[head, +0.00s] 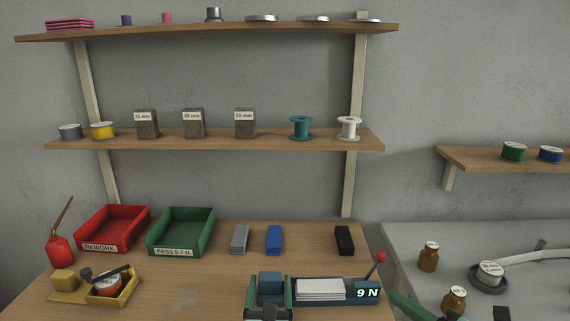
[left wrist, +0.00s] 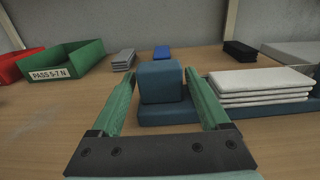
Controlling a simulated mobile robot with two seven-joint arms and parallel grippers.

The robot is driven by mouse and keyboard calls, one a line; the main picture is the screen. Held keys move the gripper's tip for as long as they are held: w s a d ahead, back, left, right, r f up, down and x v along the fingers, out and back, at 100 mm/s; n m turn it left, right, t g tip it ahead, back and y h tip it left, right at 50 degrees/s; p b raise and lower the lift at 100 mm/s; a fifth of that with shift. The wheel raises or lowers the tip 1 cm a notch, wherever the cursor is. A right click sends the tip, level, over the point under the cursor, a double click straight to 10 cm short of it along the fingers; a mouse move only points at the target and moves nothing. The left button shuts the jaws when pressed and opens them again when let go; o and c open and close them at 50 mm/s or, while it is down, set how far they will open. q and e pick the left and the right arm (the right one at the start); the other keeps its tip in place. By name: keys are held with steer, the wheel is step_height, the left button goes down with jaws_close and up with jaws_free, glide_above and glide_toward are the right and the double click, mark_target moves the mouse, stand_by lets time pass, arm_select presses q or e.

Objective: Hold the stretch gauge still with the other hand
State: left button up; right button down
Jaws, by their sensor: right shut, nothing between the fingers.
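The stretch gauge (head: 362,293) lies on the wooden bench in the head view. It has a dark blue base, a display reading 9 N, a red-knobbed lever at its right end and a blue block (left wrist: 160,82) at its left end. A stack of white plates (head: 320,288) sits on its middle. My left gripper (head: 269,280) is open, with one green finger on each side of the blue block. Gaps show beside the block in the left wrist view (left wrist: 160,88). My right gripper (head: 408,305) is shut and empty, partly in view right of the gauge.
A red REWORK tray (head: 97,249), a green PASS tray (head: 181,251) and grey, blue and black blocks stand behind. A yellow holder (head: 123,297) and a red oil can (head: 60,250) are at left. A grey worktop (head: 420,235) with brown bottles lies right.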

arm_select(q)
steer(key=shift+o, duration=1.2)
